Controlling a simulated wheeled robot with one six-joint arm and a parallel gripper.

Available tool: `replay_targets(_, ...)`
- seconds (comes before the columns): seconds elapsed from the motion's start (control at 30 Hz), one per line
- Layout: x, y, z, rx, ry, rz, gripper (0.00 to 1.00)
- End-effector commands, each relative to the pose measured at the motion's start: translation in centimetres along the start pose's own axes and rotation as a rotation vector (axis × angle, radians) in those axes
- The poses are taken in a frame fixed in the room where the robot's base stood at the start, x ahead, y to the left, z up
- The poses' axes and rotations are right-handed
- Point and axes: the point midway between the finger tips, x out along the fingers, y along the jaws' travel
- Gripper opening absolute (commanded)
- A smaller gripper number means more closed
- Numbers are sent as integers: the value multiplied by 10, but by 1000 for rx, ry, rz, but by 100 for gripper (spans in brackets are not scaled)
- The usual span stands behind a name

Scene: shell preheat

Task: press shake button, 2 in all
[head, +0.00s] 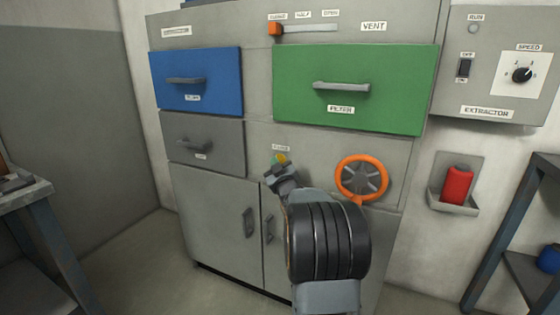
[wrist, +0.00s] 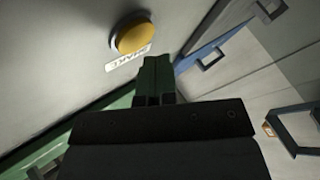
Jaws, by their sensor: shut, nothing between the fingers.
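The shake button is a round yellow button (wrist: 132,35) on a grey panel, with a SHAKE label (wrist: 127,57) beside it in the wrist view. In the head view the button (head: 281,158) is small and partly hidden by my gripper (head: 274,171), under its white label. My gripper's dark fingers (wrist: 155,68) are shut with nothing between them. In the wrist view the fingertips lie just right of and below the button, with a visible gap. I cannot tell their distance from the panel.
An orange handwheel (head: 343,168) is right of my gripper. A green FILTER drawer (head: 380,75), a blue drawer (head: 210,70) and a grey drawer (head: 220,158) are shut. An extractor box (head: 488,92) and a red bottle in a holder (head: 457,186) are at right.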

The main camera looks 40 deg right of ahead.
Motion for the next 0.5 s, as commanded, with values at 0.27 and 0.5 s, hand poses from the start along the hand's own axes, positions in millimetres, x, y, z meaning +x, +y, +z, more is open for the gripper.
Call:
replay_targets(0.27,0,0,0,0,0,0,0)
replay_targets(0.5,4,3,4,0,0,0,0)
